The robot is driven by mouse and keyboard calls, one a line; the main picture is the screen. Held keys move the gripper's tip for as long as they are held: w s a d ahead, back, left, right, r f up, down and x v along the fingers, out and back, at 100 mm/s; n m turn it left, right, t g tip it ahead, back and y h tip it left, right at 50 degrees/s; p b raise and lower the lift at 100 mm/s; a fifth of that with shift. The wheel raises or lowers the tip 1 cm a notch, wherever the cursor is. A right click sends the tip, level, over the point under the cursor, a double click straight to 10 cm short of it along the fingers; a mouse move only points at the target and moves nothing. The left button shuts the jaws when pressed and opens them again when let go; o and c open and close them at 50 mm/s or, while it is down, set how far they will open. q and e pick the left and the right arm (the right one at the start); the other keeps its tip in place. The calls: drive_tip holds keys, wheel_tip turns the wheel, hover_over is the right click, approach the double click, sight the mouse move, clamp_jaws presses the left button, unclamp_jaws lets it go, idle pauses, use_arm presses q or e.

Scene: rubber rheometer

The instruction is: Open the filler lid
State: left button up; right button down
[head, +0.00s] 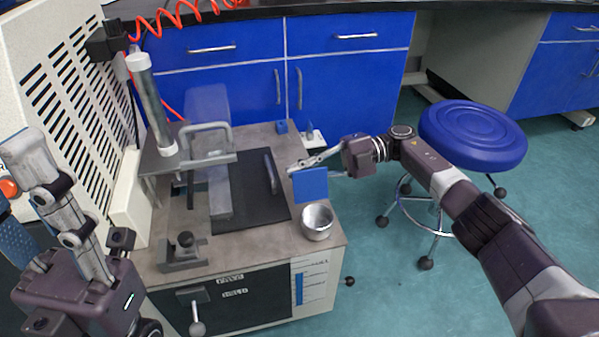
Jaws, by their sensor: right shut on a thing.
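My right gripper (312,160) reaches in from the right above the right edge of the machine's grey top (268,235). It is shut on a blue square plate (311,185), which hangs upright just below its fingers. I cannot tell for sure which part is the filler lid. A grey metal frame with a handle (207,140) stands on the machine's top beside a translucent panel (208,115). My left gripper (25,155) is at the far left, pointing up and away from these parts; its finger opening is unclear.
A metal cup (317,221) stands near the top's front right corner. A black mat (258,203) with a bar handle lies in the middle. A slotted white housing (75,80) and an upright cylinder (150,105) stand at left. A blue stool (472,135) is at right, near my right arm.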

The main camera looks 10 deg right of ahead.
drive_tip(key=c, duration=2)
unclamp_jaws()
drive_tip(key=shift+d, duration=0.1)
drive_tip(key=d, duration=0.5)
drive_tip(key=d+r, duration=0.1)
drive_tip(key=d, duration=0.1)
drive_tip(key=shift+w+d, duration=0.15)
drive_tip(key=shift+w, duration=0.05)
